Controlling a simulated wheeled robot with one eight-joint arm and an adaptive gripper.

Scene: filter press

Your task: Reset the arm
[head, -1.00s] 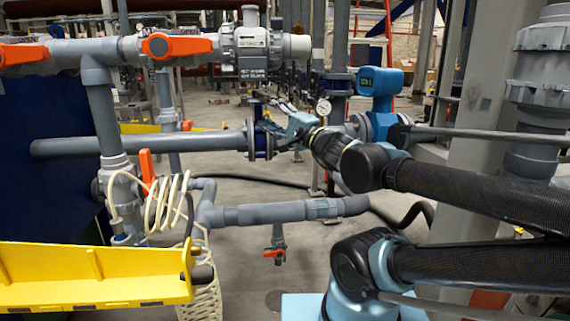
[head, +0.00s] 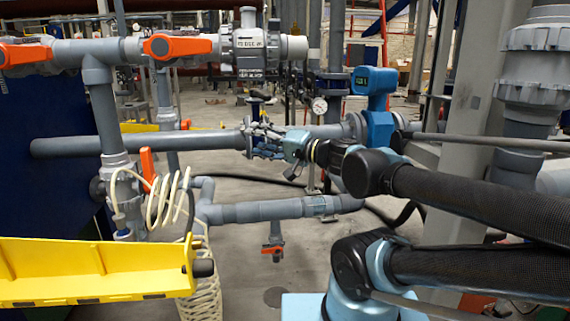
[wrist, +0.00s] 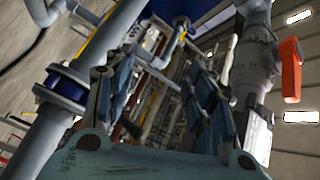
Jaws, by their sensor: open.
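My gripper (head: 256,140) is open and empty in the middle of the head view. It appears in front of the blue flange on the grey horizontal pipe (head: 120,145); I cannot tell how far apart they are. In the wrist view my gripper (wrist: 163,95) shows two spread blue-grey fingers with nothing between them. My arm reaches in from the right side of the head view, bent at the elbow.
Orange-handled valves (head: 178,46) sit on the upper left pipe. A yellow tray (head: 90,270) and a coiled cream hose (head: 167,200) are at lower left. A blue meter (head: 375,82) and a pressure gauge (head: 320,105) stand behind my wrist. Open floor lies below the pipes.

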